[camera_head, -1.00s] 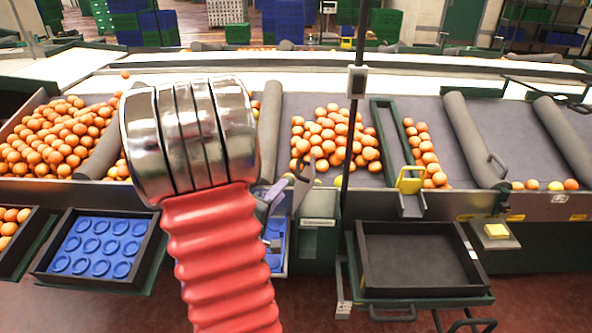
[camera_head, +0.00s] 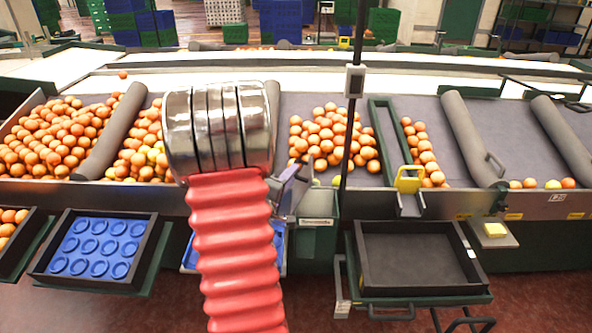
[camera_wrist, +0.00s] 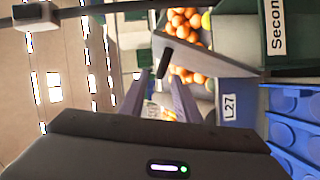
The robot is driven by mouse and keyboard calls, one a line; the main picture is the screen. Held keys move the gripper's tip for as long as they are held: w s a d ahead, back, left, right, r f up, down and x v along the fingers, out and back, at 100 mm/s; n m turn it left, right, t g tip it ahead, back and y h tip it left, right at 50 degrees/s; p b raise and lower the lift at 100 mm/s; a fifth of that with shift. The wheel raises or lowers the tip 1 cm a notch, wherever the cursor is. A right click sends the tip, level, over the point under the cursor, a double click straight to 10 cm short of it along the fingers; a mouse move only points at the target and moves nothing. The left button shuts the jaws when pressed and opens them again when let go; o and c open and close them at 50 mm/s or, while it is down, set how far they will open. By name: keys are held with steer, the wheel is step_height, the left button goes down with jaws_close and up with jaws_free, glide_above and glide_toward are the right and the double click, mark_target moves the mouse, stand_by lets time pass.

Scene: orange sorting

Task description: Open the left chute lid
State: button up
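A grey slanted flap (camera_wrist: 205,58) with a black handle (camera_wrist: 166,60) shows in the wrist view, beside a green chute box with a "Secon..." label (camera_wrist: 275,30). I take the flap to be the left chute lid; it looks closed, though I cannot be sure. The green chute box (camera_head: 317,240) also stands at the conveyor's front edge in the head view. In the head view my red arm hides part of this area.
Oranges (camera_head: 335,140) lie in lanes divided by grey rollers. A blue tray (camera_head: 100,245) and an empty black tray (camera_head: 415,258) sit in front.

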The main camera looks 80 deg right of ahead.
steer(key=shift+s+d+f, duration=0.1)
steer(key=shift+s+d, duration=0.1)
steer(key=shift+d, duration=1.05)
steer(key=shift+s+d+f, duration=0.1)
steer(key=shift+s+d, duration=0.05)
steer(key=shift+d, duration=1.05)
steer(key=shift+c, duration=0.2)
jaws_close()
